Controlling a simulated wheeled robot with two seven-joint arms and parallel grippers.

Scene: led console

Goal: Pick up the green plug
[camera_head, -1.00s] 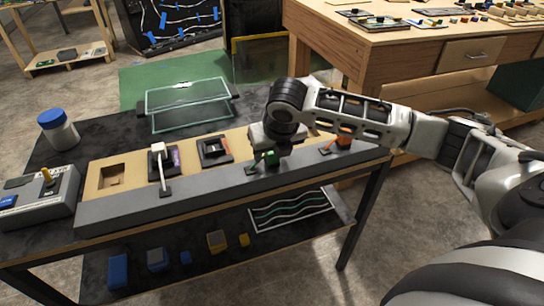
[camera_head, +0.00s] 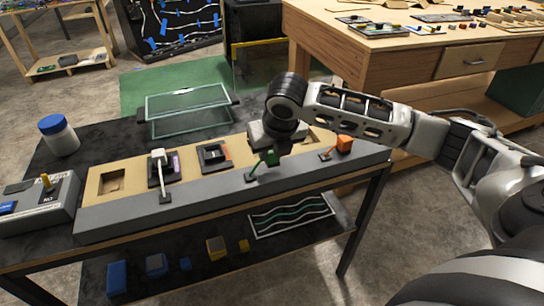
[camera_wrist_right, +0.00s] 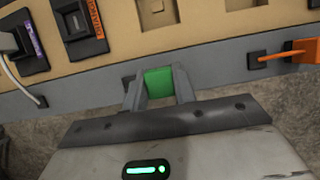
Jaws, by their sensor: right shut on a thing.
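The green plug (camera_head: 272,157) is at the front strip of the console, below my right gripper (camera_head: 277,150) in the head view. In the right wrist view the green plug (camera_wrist_right: 159,83) sits between the two fingers of my right gripper (camera_wrist_right: 160,88), which are shut on it. Its cord runs down to a dark square mount (camera_head: 251,176) on the grey strip. Whether the plug touches the strip is hard to tell. My left gripper is not in view.
The console board (camera_head: 130,165) has a white plug (camera_head: 159,158) in a purple-labelled socket, an empty orange-labelled socket (camera_head: 214,156) and open square recesses. An orange plug (camera_head: 344,144) lies at the right. A grey control box (camera_head: 42,205) and a blue-lidded jar (camera_head: 59,137) stand left.

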